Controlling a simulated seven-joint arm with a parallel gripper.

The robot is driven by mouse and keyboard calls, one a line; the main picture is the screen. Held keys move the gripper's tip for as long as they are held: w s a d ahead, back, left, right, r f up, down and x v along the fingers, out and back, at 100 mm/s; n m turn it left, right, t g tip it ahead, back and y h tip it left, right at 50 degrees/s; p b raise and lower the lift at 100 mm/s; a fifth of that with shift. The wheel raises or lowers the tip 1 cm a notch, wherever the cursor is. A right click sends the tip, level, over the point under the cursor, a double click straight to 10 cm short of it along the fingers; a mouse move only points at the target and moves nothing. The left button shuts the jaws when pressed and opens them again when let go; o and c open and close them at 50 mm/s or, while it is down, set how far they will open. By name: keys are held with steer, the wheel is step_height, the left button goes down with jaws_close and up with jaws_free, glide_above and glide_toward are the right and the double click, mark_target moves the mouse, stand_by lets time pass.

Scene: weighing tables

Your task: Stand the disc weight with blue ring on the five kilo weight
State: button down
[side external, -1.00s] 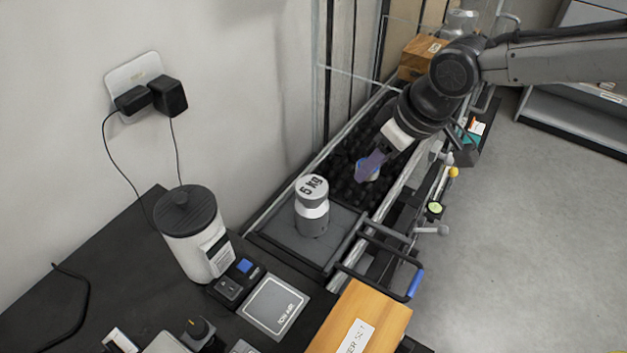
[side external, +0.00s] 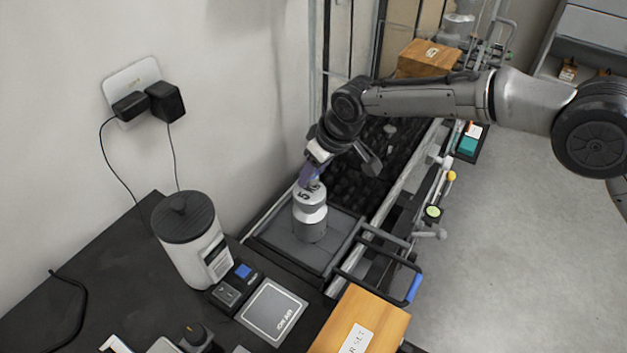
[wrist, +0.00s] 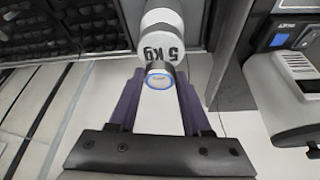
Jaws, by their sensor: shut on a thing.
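The five kilo weight (side external: 309,225) is a silver cylinder with a knob top, standing upright on a dark grey platform (side external: 330,240). In the wrist view its "5 KG" top (wrist: 161,47) faces me. My gripper (side external: 309,177) is just above this top, fingers pointing down. Its purple fingers (wrist: 160,85) are shut on the disc weight with blue ring (wrist: 160,80), which shows between the fingertips as a pale disc with a blue rim. In the wrist view the disc overlaps the near edge of the five kilo top. I cannot tell whether they touch. In the side view the fingers mostly hide the disc.
A white canister with a black lid (side external: 190,235) stands at left by the wall. A wooden box (side external: 362,318) is in front, and black handles (side external: 385,255) rise beside the platform. A dark bed (side external: 375,165) lies behind the weight. Another wooden box (side external: 430,58) is farther back.

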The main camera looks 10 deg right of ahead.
mark_target(316, 178)
steer(key=shift+f, duration=1.45)
steer(key=shift+f, duration=0.2)
steer(key=shift+c, duration=1.8)
jaws_free()
steer(key=v, duration=1.2)
steer(key=shift+a+r, duration=0.1)
steer(key=shift+r, duration=0.05)
